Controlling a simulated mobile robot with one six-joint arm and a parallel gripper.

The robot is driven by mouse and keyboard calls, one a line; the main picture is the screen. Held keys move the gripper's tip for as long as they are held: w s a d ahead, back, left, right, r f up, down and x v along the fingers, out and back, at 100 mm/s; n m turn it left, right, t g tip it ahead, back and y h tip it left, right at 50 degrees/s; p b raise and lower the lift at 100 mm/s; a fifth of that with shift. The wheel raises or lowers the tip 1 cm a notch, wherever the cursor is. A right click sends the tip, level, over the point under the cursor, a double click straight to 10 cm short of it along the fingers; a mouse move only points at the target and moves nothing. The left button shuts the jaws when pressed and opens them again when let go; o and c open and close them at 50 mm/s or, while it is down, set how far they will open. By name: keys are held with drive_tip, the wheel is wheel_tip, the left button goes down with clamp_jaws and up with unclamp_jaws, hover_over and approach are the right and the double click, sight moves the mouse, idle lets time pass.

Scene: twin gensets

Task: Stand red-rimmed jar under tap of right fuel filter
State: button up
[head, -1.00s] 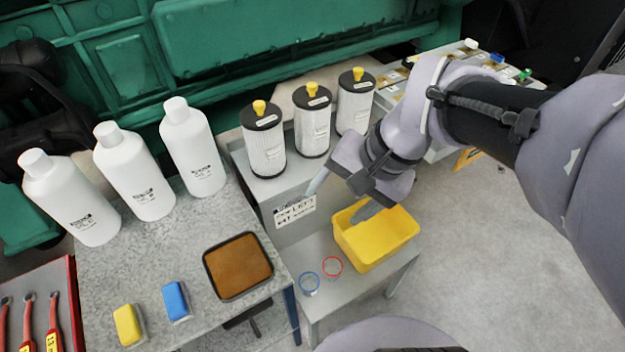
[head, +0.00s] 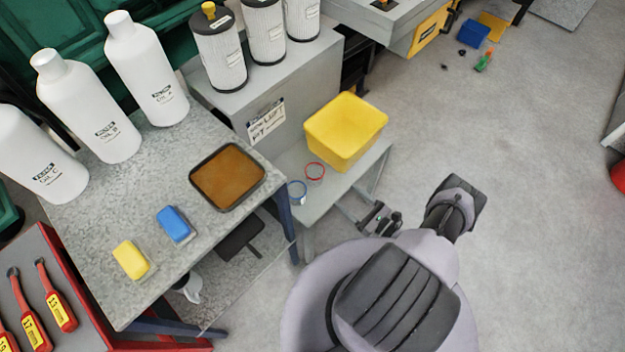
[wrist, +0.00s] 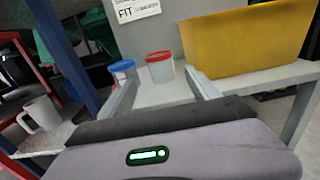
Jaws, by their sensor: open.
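The red-rimmed jar (head: 315,171) is a small clear jar standing on a low grey bench. In the wrist view the red-rimmed jar (wrist: 160,67) is upright, ahead of my gripper (wrist: 162,90) and roughly between its fingertips. The fingers are apart with nothing between them; contact with the jar does not show. In the head view my gripper (head: 372,218) is low near the bench's front edge, partly hidden by my arm. A blue-rimmed jar (head: 297,190) stands just left of the red one. The right fuel filter's tap is not seen in these views.
A yellow bin (head: 345,132) stands right of the jars on the bench (head: 277,159). The left worktable (head: 110,215) holds white bottles, a brown tray (head: 228,178) and sponges. Several white cartridges (head: 220,50) stand on a grey cabinet behind. The floor at right is mostly clear.

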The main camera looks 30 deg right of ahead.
sight(322, 178)
drive_tip(key=b+x, duration=0.2)
drive_tip(key=x, duration=0.7)
drive_tip(key=shift+w+a+f, duration=0.1)
drive_tip(key=shift+w+a, duration=0.05)
drive_tip(key=b+x, duration=0.1)
drive_tip(key=x, duration=0.2)
drive_tip(key=r+b+x, duration=0.1)
drive_tip(key=x, duration=0.2)
drive_tip(key=shift+a, duration=0.15)
drive_tip(key=shift+r, duration=0.1)
drive_tip(key=c, duration=1.3)
